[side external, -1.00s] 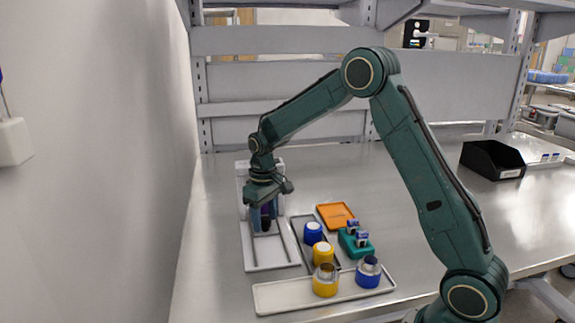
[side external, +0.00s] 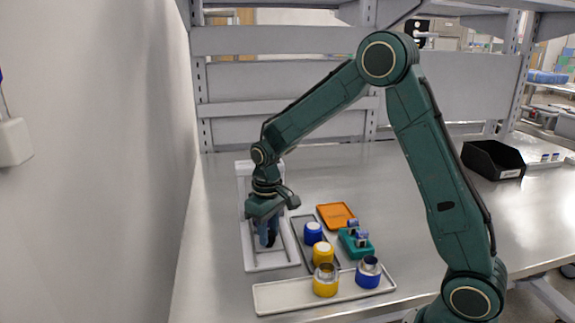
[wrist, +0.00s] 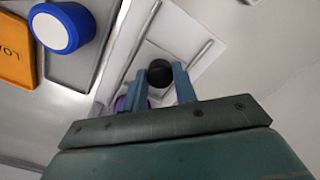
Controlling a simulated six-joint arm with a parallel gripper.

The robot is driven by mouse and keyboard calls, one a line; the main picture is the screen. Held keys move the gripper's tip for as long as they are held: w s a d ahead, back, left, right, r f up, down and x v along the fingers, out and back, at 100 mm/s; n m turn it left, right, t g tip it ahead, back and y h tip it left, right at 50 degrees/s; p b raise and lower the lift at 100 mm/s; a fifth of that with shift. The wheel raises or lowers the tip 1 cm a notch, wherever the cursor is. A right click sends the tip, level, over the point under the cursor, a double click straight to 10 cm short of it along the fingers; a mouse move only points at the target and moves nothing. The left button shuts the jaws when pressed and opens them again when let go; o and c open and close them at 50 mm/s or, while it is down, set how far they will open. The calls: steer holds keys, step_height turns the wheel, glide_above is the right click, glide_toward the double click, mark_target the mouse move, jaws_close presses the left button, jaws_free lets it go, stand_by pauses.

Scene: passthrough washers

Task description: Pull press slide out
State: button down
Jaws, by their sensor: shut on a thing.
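The white press (side external: 246,170) stands at the left, partly hidden behind my gripper. Its pale base with raised side rails (side external: 249,252) extends toward the camera; the rails also show in the wrist view (wrist: 191,57). My gripper (side external: 268,238) points down over this base. In the wrist view its two blue fingers are shut on a round black knob (wrist: 160,73), seemingly the slide's handle. A purple part (wrist: 120,103) shows beside the left finger, mostly hidden. The slide's body is hidden by my gripper.
To the right are a grey tray (side external: 299,226) with blue (side external: 313,233) and yellow (side external: 323,253) white-topped parts, an orange tray (side external: 336,216), a teal holder (side external: 350,247), and a pale front tray (side external: 295,301) with cups. A black bin (side external: 492,160) stands far right.

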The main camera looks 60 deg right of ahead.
steer(key=s+a, duration=0.3)
steer(key=shift+s+a, duration=0.25)
steer(key=shift+a, duration=0.05)
steer(key=c, duration=1.1)
jaws_free()
steer(key=shift+r, duration=0.1)
steer(key=shift+r, duration=0.5)
step_height(320, 180, up, 13)
steer(key=shift+f, duration=0.15)
